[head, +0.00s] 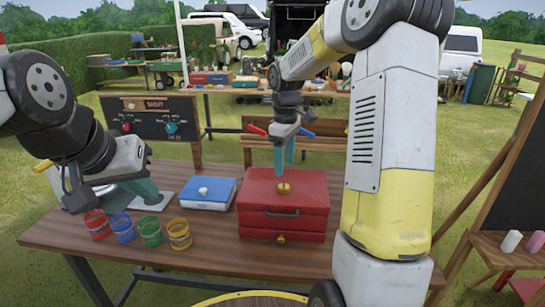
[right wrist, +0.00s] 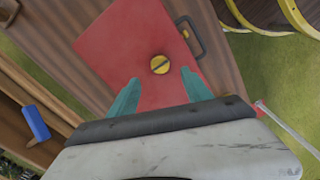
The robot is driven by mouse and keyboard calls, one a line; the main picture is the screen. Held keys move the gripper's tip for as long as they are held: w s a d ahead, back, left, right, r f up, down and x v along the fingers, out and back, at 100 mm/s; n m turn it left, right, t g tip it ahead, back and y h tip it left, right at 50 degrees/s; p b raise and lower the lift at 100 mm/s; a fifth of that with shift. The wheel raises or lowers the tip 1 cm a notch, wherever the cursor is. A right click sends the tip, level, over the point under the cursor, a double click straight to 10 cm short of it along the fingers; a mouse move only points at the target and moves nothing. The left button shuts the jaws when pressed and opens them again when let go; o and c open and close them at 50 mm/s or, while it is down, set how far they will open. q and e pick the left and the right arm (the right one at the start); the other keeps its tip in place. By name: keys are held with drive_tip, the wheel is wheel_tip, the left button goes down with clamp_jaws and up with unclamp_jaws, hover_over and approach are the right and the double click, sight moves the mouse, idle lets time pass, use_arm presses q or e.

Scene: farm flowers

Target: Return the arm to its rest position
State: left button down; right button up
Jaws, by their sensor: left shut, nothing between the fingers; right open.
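My right gripper (head: 284,150) is in the middle of the head view, above the red toolbox (head: 298,195) on the wooden table. Its teal fingers are apart, with nothing between them. In the right wrist view the same open fingers (right wrist: 160,95) point at the red lid (right wrist: 130,50), and a round yellow knob (right wrist: 160,65) lies just ahead of them. My left gripper (head: 142,190) is low over the table's left side, near the paint jars. It is shut and empty, its tips partly hidden.
Several paint jars (head: 151,234) stand along the table's front left. A blue and white box (head: 208,194) is left of the toolbox. A chalkboard panel (head: 152,118) and a bench (head: 300,140) are behind the table. An easel (head: 500,220) stands at the right.

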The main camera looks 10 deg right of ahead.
drive_tip(key=s+a+r+m+t, duration=0.1)
drive_tip(key=s+r+m+t, duration=0.3)
drive_tip(key=s+r, duration=0.75)
drive_tip(key=s+a+m+t+y, duration=0.1)
drive_tip(key=s+m, duration=0.4)
drive_tip(key=s, duration=0.7)
drive_tip(key=shift+s+a+f+m+t+y, duration=0.15)
drive_tip(key=shift+s+m+t+y, duration=0.25)
drive_tip(key=shift+t+y, duration=0.2)
